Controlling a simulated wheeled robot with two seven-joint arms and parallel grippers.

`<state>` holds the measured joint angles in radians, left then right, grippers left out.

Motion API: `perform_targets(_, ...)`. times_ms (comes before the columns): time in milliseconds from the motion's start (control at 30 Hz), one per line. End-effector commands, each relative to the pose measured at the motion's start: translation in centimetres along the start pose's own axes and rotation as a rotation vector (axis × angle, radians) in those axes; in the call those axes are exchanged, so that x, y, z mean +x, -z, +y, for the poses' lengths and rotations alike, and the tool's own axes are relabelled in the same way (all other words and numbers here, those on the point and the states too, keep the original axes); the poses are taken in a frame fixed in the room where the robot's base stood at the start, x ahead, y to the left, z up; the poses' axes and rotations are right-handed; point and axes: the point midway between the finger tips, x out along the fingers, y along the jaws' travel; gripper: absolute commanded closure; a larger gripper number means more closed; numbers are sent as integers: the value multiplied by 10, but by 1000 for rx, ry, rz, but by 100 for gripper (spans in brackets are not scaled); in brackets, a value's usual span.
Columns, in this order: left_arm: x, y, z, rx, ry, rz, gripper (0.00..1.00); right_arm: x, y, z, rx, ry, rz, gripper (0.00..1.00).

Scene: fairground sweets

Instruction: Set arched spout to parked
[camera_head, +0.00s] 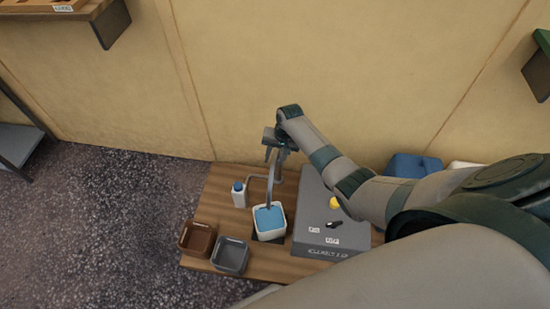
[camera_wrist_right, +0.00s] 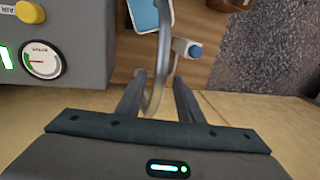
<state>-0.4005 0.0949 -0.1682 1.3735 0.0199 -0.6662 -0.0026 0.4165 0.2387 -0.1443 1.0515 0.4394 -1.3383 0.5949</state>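The arched spout (camera_head: 270,188) is a thin grey bent tube beside the grey machine (camera_head: 312,205). Its front end hangs over a white square tub with blue contents (camera_head: 269,220). My right gripper (camera_head: 276,156) is at the upper part of the spout, by the wall. In the right wrist view the spout (camera_wrist_right: 162,60) runs between the two spread fingers of my right gripper (camera_wrist_right: 159,78). The fingers look apart, with a gap beside the tube; whether one touches it I cannot tell. My left gripper is not in view.
A white bottle with a blue cap (camera_head: 239,194) stands left of the spout. A brown bin (camera_head: 197,239) and a grey bin (camera_head: 231,256) stand at the wooden table's (camera_head: 217,187) front left. The wall is close behind. My right arm passes over the machine.

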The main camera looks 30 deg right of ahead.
Motion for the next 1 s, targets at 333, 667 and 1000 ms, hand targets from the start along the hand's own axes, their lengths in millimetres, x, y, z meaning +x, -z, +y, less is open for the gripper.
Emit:
perform_targets(333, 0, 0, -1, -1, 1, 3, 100, 0, 0, 0, 0, 0, 0, 100)
perform_targets(667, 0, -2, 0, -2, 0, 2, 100, 0, 0, -2, 12, 1, 2, 100)
perform_targets(1000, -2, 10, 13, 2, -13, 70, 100, 1, 1, -20, 134, 1, 25, 100)
